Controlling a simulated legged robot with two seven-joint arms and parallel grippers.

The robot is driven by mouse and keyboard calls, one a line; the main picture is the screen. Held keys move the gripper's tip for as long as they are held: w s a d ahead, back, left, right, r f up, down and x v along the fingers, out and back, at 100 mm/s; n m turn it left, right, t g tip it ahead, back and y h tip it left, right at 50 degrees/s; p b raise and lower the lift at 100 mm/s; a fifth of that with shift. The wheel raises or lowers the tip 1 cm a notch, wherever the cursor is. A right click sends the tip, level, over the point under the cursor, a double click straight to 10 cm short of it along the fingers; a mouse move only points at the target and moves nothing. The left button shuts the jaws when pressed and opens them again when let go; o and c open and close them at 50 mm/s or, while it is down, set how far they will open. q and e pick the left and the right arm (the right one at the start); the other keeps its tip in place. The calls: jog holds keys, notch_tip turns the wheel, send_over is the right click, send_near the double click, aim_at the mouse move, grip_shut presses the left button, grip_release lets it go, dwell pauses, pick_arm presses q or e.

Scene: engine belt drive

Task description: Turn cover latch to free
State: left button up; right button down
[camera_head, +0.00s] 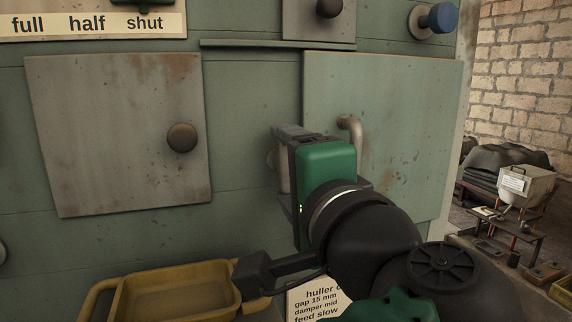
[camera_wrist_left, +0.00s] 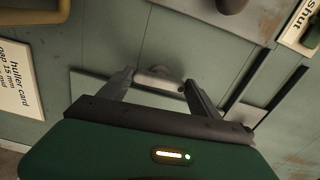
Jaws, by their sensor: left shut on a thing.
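The cover (camera_head: 400,150) is a pale green panel on the machine's front, and it sits closed or nearly so. A bent grey handle (camera_head: 352,128) stands out from it. My left gripper (camera_head: 280,165) is at the cover's left edge. In the wrist view, its fingers (camera_wrist_left: 159,84) are closed around a short grey bar, which looks like the cover latch (camera_wrist_left: 158,79). In the head view the gripper hides most of the latch; a rounded bit shows left of the fingers. My right gripper is not in view.
A rusty grey plate with a dark knob (camera_head: 182,138) is to the left. A yellow tray (camera_head: 175,300) and a huller card (camera_head: 312,300) are below. A blue knob (camera_head: 438,18) is upper right. A bench with several items (camera_head: 510,235) stands beyond the machine's right side.

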pick_arm(q)
jog(key=shift+d+f+m, duration=0.1)
jog(key=shift+f+m, duration=0.2)
jog(key=shift+m, duration=0.2)
jog(key=o, duration=1.2)
jog(key=shift+o, duration=0.9)
jog(key=shift+r, duration=0.1)
jog(key=shift+d, duration=0.2)
jog(key=shift+d, duration=0.1)
